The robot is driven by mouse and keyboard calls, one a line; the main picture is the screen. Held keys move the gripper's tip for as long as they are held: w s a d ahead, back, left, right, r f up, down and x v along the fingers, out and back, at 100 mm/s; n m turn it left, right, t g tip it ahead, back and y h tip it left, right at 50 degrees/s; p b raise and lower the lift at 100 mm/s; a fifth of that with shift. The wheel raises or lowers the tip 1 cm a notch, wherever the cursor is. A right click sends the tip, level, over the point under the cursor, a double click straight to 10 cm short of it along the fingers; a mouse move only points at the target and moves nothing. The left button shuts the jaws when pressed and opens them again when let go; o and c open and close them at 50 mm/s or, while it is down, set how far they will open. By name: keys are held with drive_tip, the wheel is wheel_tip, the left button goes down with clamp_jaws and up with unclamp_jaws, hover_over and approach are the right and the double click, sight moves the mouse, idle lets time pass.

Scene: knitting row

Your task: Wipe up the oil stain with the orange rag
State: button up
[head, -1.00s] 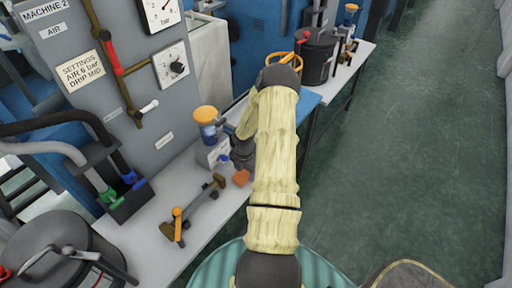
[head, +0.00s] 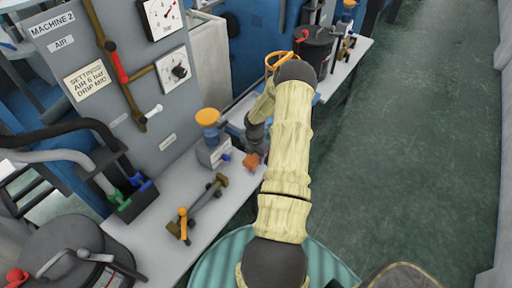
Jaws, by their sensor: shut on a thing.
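The orange rag (head: 251,160) shows as a small bunched patch just below my gripper (head: 254,147), near the right edge of the grey bench (head: 222,205). My gripper points down, is partly hidden behind my own arm, and is shut on the rag. Its fingertips are too small to make out. I cannot tell whether the rag touches the bench. I cannot make out the oil stain; my arm covers part of the bench.
An oiler with an orange cap (head: 207,117) stands close left of my gripper. A brass-ended fitting (head: 200,208) lies on the bench nearer me. A dark lidded pot (head: 75,250) is at lower left. Open green floor (head: 400,150) lies to the right.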

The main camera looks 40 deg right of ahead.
drive_tip(key=shift+a+r+p, duration=0.2)
drive_tip(key=shift+r+p, duration=1)
drive_tip(key=shift+r, duration=0.65)
drive_tip(key=shift+w, duration=0.1)
